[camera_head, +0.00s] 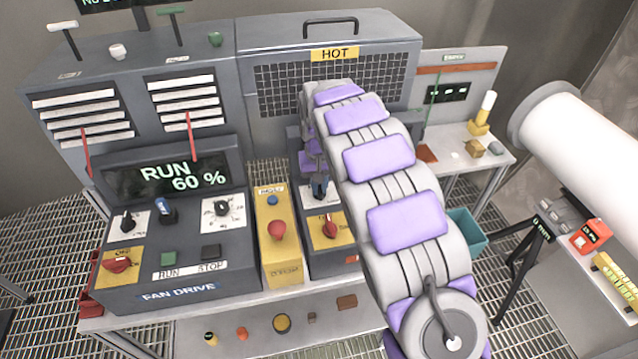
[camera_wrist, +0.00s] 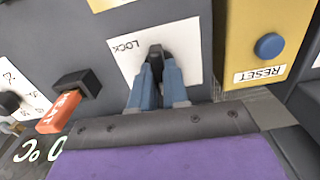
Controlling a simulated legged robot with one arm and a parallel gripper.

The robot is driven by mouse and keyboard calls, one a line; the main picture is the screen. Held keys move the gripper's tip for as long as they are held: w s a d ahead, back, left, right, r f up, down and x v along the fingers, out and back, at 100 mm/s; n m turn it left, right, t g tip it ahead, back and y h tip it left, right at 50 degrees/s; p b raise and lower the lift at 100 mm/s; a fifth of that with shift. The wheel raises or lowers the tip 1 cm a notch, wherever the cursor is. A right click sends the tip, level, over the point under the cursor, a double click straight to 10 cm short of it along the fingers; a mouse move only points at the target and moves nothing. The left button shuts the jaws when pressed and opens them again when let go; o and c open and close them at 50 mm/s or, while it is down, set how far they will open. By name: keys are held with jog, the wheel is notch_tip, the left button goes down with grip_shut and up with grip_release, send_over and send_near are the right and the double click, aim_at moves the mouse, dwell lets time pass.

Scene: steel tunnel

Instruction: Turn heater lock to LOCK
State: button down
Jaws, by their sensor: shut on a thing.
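The heater lock is a black knob (camera_wrist: 155,52) on a white plate (camera_wrist: 115,58) printed LOCK, seen in the wrist view. My gripper (camera_wrist: 158,75) has its two blue fingers on either side of this knob and is shut on it. The fingers cover much of the knob, so I cannot tell which way it points. In the head view my gripper (camera_head: 319,188) is at the heater box, just right of the yellow box. My purple and grey arm hides much of that box and the lock plate.
The yellow box (camera_head: 276,250) has a blue RESET button (camera_wrist: 269,46) and a red knob. A red-faced block (camera_wrist: 62,112) stands left of the lock plate in the wrist view. The fan drive (camera_head: 180,290) reads RUN 60 %. The HOT grille (camera_head: 275,85) stands behind.

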jog(key=m+p, duration=0.2)
jog(key=m, duration=0.1)
jog(key=shift+r+m, duration=0.1)
jog(key=shift+m, duration=0.3)
jog(key=m+p, duration=0.2)
jog(key=m, duration=0.2)
jog(key=shift+m, duration=0.3)
jog(key=m+p, duration=0.1)
jog(key=m, duration=0.3)
jog(key=shift+p, duration=0.4)
jog(key=shift+m+p, duration=0.4)
jog(key=shift+m, duration=2)
jog(key=shift+w, duration=0.1)
jog(key=c, duration=1.1)
grip_release()
jog(key=shift+a, duration=0.15)
notch_tip(320, 180, up, 17)
jog(key=shift+a+r, duration=0.1)
